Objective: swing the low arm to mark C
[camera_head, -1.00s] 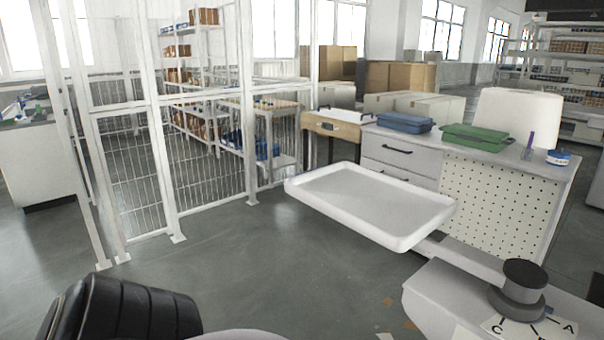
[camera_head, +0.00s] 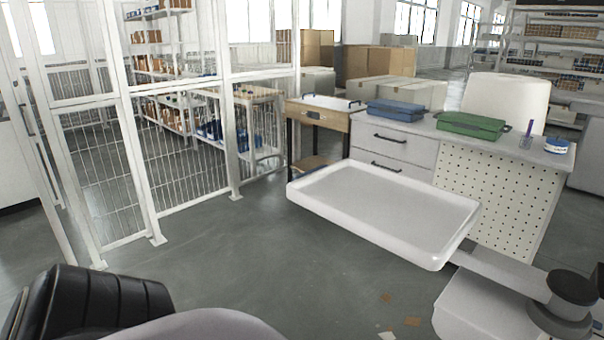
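The low arm is a pale grey bar (camera_head: 505,272) that runs from a dark round hub (camera_head: 571,297) at the lower right to a white shallow tray (camera_head: 385,203) with a raised rim. The tray is empty and hangs over the floor in the middle of the view. The hub sits on a light grey pedestal (camera_head: 475,312), cut by the bottom edge. The letter marks, C among them, cannot be read now; the hub is partly out of the picture. Neither of my grippers shows. A black ribbed part and a grey rounded part at the lower left seem to be mine.
A white mesh fence (camera_head: 180,150) stands at the left. Behind the tray is a grey drawer bench with a pegboard side (camera_head: 495,195), carrying a blue case (camera_head: 402,112) and a green case (camera_head: 471,124). Bare floor (camera_head: 270,250) lies between fence and tray.

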